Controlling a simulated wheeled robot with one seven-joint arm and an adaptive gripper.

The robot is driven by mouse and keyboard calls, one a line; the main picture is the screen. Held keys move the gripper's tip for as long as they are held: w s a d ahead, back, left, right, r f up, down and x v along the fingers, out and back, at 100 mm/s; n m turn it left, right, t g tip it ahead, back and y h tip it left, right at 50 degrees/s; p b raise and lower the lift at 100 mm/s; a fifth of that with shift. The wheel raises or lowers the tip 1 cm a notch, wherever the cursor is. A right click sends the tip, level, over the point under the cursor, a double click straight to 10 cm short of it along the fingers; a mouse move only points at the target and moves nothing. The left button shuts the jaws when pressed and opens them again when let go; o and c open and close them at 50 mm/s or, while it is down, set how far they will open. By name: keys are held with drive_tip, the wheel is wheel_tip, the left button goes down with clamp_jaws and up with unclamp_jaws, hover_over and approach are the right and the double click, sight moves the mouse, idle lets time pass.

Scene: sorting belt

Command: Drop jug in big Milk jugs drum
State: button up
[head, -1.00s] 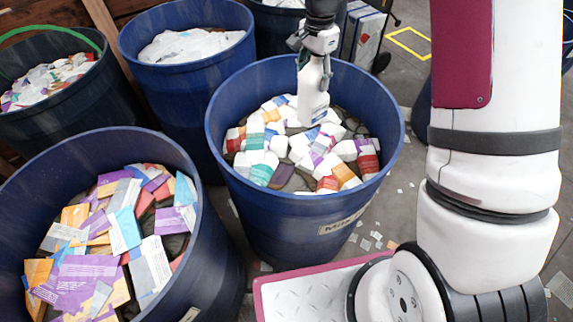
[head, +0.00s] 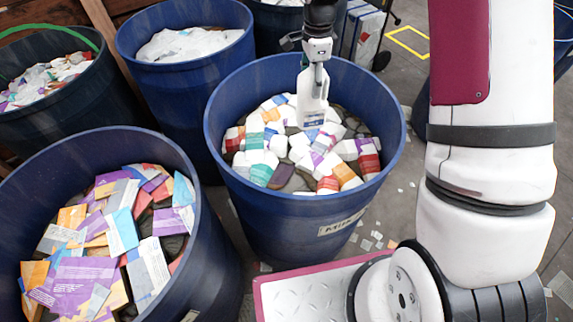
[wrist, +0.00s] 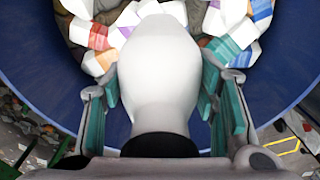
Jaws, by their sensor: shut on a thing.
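A white jug (head: 312,97) with a blue and white label hangs below my gripper (head: 317,62) in the head view. It is roughly upright, inside the mouth of the blue Milk jugs drum (head: 290,208). In the wrist view the jug (wrist: 158,70) fills the middle, with its dark neck end near the camera. The teal-padded fingers of my gripper (wrist: 160,100) are shut on it from both sides. The drum wall (wrist: 278,75) curves around it. Several cartons and jugs (head: 290,150) lie in the drum beneath the held jug, whose lower end overlaps them in view.
A blue drum of flattened cardboard (head: 205,225) stands at front left. A blue drum of white material (head: 185,85) stands behind, and a dark drum with a green rim (head: 70,110) is at far left. Paper scraps litter the floor.

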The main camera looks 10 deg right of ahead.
drive_tip(key=shift+f, duration=0.35)
drive_tip(key=o, duration=1.1)
wheel_tip(320, 180, up, 11)
drive_tip(key=shift+f, duration=0.2)
drive_tip(key=shift+r, duration=0.7)
